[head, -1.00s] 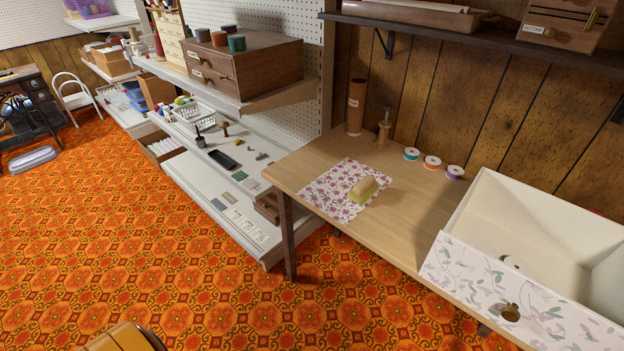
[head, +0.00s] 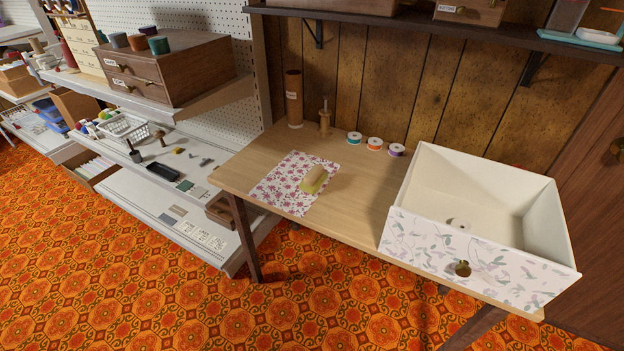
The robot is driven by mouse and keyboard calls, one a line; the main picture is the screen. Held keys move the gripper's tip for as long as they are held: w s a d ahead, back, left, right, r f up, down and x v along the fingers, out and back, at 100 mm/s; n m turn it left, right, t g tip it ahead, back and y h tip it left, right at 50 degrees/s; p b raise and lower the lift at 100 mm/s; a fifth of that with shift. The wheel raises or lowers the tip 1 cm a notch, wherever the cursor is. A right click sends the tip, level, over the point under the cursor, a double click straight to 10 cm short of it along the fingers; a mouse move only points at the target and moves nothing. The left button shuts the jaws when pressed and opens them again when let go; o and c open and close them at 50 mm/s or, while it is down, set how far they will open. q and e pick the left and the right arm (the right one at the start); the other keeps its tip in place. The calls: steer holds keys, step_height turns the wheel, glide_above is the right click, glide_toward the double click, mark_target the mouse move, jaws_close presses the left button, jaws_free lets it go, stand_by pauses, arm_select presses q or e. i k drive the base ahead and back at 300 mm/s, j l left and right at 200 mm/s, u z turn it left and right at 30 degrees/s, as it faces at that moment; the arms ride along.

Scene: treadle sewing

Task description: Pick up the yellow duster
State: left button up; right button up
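A small block (head: 314,179) with a beige top and a yellow-green underside lies on a flowered cloth (head: 272,190) on the wooden table (head: 350,212). It is the thing here that best fits the yellow duster, though I cannot tell its material. It sits near the cloth's right edge, with nothing on top of it. Neither of my grippers shows in the head view.
A large white drawer with a floral front (head: 470,262) stands on the table's right end. Thread spools (head: 374,144), a brown tube (head: 294,98) and a wooden spindle (head: 325,118) stand at the back. A shelf (head: 420,28) overhangs the table. Patterned carpet is clear in front.

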mark_target(316, 177)
steer(key=i+j+z, duration=0.65)
steer(key=j+z, duration=0.2)
